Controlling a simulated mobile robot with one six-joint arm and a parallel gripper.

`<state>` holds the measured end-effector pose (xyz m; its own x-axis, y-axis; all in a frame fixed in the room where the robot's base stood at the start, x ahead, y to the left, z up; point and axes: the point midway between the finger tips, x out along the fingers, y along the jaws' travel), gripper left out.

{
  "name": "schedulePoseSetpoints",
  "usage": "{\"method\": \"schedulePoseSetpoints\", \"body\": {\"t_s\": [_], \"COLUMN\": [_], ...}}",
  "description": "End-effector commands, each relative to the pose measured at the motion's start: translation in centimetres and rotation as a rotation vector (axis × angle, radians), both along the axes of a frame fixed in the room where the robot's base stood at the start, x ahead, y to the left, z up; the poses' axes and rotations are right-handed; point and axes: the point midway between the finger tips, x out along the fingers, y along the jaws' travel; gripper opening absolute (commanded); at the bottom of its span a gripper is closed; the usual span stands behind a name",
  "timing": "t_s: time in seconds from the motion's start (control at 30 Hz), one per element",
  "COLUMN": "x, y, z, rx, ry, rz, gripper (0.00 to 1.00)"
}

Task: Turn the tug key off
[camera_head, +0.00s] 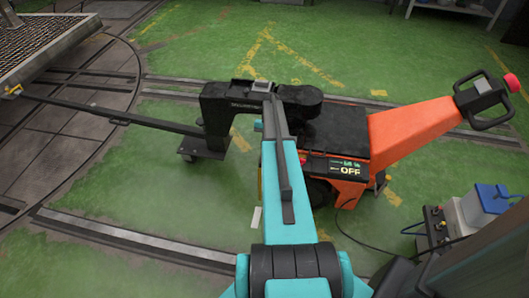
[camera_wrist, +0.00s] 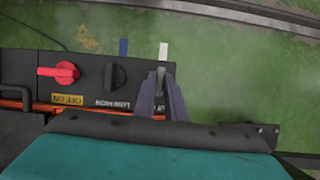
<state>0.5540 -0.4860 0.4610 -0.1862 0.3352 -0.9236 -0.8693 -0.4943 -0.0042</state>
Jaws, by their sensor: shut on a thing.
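The orange tug (camera_head: 405,135) stands in the middle of the head view, with a black top and a small display (camera_head: 348,168) that reads OFF. In the wrist view its dark control panel (camera_wrist: 85,92) lies below me. My gripper (camera_wrist: 162,78) is at the panel's right end, beside a partly covered label. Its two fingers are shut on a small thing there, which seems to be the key. The fingers hide most of it, so I cannot read its turn angle. In the head view my arm hides the gripper.
On the panel, a red knob (camera_wrist: 58,71) sits above an OFF/ON label (camera_wrist: 68,99), with a black knob (camera_wrist: 115,75) between it and my gripper. Blue (camera_wrist: 123,47) and white (camera_wrist: 163,51) strips show beyond the panel. A blue-topped box (camera_head: 488,198) stands at right.

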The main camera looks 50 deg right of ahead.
Motion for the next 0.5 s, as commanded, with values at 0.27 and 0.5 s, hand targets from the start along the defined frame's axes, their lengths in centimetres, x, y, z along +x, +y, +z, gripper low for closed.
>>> {"method": "schedulePoseSetpoints", "body": {"t_s": [0.27, 0.5], "x": [-0.48, -0.47], "y": [-0.13, -0.13], "z": [-0.23, -0.23], "rx": [-0.002, -0.002], "ry": [0.010, 0.010], "rz": [0.053, 0.055], "gripper": [0.00, 0.00]}}
